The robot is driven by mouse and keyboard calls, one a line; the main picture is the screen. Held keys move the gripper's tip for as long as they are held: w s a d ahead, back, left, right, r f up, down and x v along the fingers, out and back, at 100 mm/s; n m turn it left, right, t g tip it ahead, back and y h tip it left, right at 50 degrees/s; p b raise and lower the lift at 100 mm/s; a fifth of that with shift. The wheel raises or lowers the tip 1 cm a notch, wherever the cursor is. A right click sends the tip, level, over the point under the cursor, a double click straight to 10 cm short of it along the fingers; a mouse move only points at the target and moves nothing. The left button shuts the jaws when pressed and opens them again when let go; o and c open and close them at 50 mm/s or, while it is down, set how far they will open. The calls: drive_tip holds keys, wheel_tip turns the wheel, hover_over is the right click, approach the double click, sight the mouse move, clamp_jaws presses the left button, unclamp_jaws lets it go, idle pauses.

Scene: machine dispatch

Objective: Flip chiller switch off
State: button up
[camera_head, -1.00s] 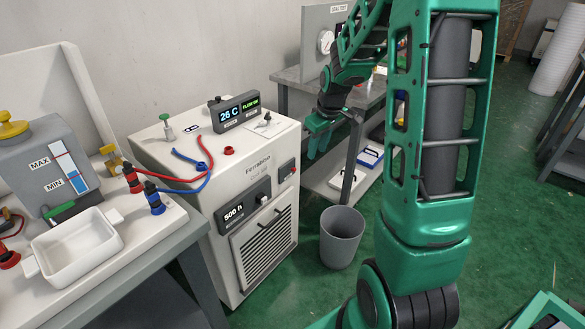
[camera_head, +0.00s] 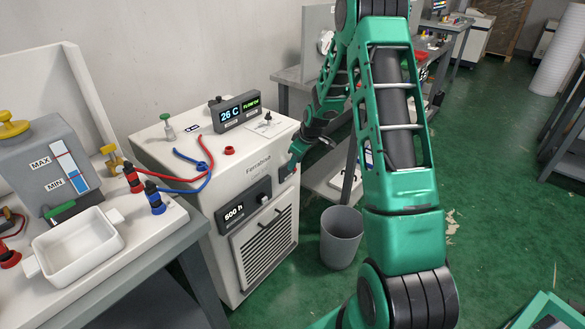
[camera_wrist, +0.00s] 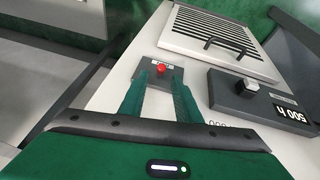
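The chiller (camera_head: 225,190) is a white cabinet at the middle left of the head view. It also shows, turned on its side, in the wrist view (camera_wrist: 185,72). Its switch is a red knob (camera_wrist: 158,68) on a small dark plate. My gripper (camera_head: 290,166) is at the chiller's front right upper edge and mostly covers the switch there. In the wrist view my gripper (camera_wrist: 159,82) has its two green fingers apart, with the red knob between and just beyond their tips. Contact cannot be told. The chiller's display (camera_head: 238,111) reads 26 C.
A dark panel (camera_wrist: 252,95) with a knob and "500 h" sits beside the switch. A grey bin (camera_head: 341,237) stands on the floor before the chiller. A bench with a white tray (camera_head: 78,246) is at left. Red and blue hoses lie on the chiller's top.

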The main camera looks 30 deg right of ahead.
drive_tip(key=shift+x, duration=1.8)
drive_tip(key=shift+c, duration=0.2)
clamp_jaws()
drive_tip(key=shift+s+d, duration=0.1)
drive_tip(key=shift+s, duration=0.05)
drive_tip(key=shift+s+f+t, duration=0.2)
drive_tip(key=shift+f+t, duration=0.05)
drive_tip(key=shift+t, duration=0.35)
drive_tip(key=shift+s+d+f+m+t+y, duration=0.15)
drive_tip(key=shift+f+t+y, duration=0.35)
drive_tip(key=shift+t, duration=0.8)
drive_tip(key=shift+s+d+f+m+t+y, duration=0.15)
drive_tip(key=shift+f+t+y, duration=0.35)
drive_tip(key=shift+t, duration=0.8)
drive_tip(key=shift+s+f+t+y, duration=0.2)
drive_tip(key=shift+f+t+y, duration=0.25)
drive_tip(key=shift+t, duration=0.85)
drive_tip(key=shift+f+t, duration=0.15)
drive_tip(key=shift+t, duration=0.15)
